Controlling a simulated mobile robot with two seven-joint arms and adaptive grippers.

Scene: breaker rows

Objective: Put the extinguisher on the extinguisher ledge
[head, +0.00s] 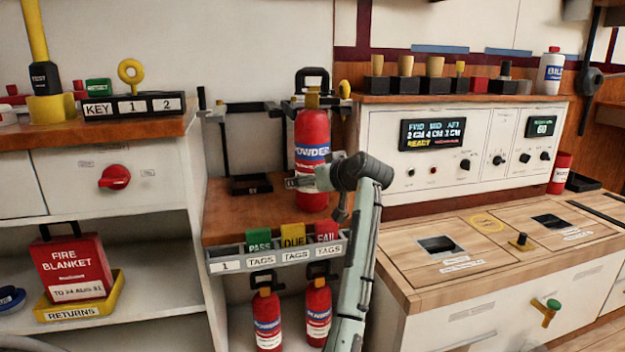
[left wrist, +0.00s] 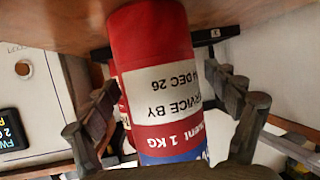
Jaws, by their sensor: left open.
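A red extinguisher (head: 312,135) with a blue "POWDER" label and black handle stands upright on a wooden ledge (head: 228,215). My left gripper (head: 300,183) is at its lower body in the head view. In the left wrist view the extinguisher (left wrist: 150,50) appears upside down, its base at the wood. The open fingers of my left gripper (left wrist: 168,125) are on either side of it, with a gap visible at the left. Whether the right finger touches is unclear. My right gripper is not in view.
An empty black bracket (head: 250,150) stands left of the extinguisher. Tag bins (head: 275,250) line the ledge front. Two smaller extinguishers (head: 267,318) (head: 318,310) stand below. A control panel (head: 460,145) and wooden counter (head: 500,240) are at the right.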

